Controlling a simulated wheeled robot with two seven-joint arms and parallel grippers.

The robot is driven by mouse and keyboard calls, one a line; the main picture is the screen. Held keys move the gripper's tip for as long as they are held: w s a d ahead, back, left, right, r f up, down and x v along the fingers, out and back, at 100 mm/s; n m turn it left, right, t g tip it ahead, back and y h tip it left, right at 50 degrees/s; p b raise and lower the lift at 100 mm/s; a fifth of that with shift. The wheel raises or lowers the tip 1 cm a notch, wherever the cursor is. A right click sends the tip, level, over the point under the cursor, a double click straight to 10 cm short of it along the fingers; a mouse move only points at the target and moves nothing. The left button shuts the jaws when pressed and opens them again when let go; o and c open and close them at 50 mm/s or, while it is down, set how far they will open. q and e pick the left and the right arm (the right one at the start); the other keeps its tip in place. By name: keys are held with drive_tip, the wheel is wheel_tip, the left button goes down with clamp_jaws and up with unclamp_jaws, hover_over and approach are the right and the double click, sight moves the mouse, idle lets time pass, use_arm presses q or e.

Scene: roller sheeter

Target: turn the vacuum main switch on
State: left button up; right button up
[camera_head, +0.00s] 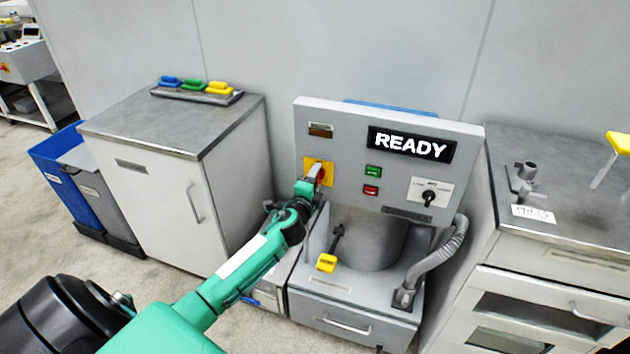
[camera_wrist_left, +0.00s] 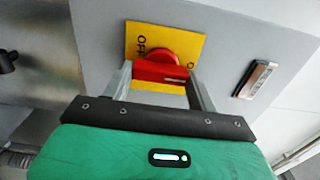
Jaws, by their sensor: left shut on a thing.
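The vacuum main switch is a red rotary knob (camera_wrist_left: 160,72) on a yellow plate (camera_wrist_left: 201,49) marked "OFF" in the left wrist view. In the head view the yellow plate (camera_head: 309,165) sits at the left of the grey panel (camera_head: 340,135), with the red knob (camera_head: 319,172) partly hidden by my gripper. My left gripper (camera_head: 315,180) is shut on the red knob, one finger on each side of it, as the left wrist view (camera_wrist_left: 160,85) shows. The panel's display (camera_head: 411,145) reads "READY". My right gripper is not in view.
A green button (camera_head: 373,171), a red button (camera_head: 371,190) and a black selector (camera_head: 429,197) are on the same panel. A yellow-ended lever (camera_head: 327,262) and a grey hose (camera_head: 437,258) are below. Cabinets stand left (camera_head: 150,172) and right (camera_head: 540,290).

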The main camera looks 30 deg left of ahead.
use_arm(q)
drive_tip(key=o, duration=1)
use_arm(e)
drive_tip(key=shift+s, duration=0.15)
use_arm(q)
drive_tip(key=shift+s, duration=0.1)
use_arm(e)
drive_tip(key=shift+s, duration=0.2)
use_arm(q)
drive_tip(key=b+v, duration=0.1)
drive_tip(key=v, duration=1.2)
drive_tip(key=shift+s+b, duration=0.3)
drive_tip(key=shift+b, duration=0.1)
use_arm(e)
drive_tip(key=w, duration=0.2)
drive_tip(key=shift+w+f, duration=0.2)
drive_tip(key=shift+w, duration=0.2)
use_arm(q)
drive_tip(key=shift+f, duration=0.1)
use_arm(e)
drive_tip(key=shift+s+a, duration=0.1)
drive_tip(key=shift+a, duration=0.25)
